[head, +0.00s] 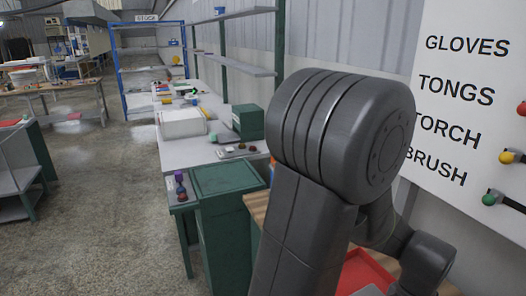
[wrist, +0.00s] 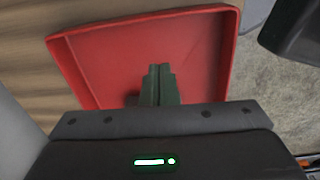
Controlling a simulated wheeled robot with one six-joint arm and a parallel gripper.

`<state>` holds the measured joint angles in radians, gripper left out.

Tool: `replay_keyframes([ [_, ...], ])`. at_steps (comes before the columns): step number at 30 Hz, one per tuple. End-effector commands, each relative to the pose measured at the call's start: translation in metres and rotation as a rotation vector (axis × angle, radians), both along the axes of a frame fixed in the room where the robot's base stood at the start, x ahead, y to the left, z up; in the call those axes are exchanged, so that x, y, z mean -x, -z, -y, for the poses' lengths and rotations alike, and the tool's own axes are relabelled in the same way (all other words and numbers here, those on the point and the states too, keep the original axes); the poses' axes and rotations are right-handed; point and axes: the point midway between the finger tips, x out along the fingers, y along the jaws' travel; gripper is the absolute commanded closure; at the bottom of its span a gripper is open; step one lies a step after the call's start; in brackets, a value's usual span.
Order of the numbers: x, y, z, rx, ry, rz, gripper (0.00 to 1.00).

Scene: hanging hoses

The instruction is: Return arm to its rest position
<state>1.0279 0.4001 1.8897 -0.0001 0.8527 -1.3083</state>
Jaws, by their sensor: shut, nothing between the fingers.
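My gripper (wrist: 160,72) shows in the wrist view, its two dark green fingers together with nothing between them. It is over a red tray (wrist: 95,62) on a wooden surface. In the head view my arm fills the middle and right, bent at a large grey joint. My gripper is hidden there. Part of the red tray (head: 370,272) shows low behind the arm.
A white board (head: 462,60) with tool names and coloured knobs stands at the right. A green cabinet (head: 228,230) and a long grey bench (head: 185,150) with boxes run along the wall. Open concrete floor (head: 100,210) lies at the left.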

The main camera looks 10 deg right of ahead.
Motion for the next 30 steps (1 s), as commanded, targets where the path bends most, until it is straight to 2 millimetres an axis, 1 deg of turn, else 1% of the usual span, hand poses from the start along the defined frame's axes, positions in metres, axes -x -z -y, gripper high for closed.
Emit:
replay_keyframes([
  [1,0.001,0.011,-0.001,-0.005,0.000,-0.002,1.00],
  [5,0.003,0.032,-0.001,-0.005,0.001,-0.002,1.00],
  [6,0.010,0.028,0.002,0.001,0.004,0.000,1.00],
  [9,0.022,0.028,0.004,0.001,0.003,0.000,1.00],
  [15,0.035,0.028,0.006,0.001,0.000,0.000,1.00],
  [18,0.037,0.028,0.006,0.001,0.000,0.000,1.00],
  [30,0.034,0.028,0.006,0.001,-0.003,0.000,1.00],
])
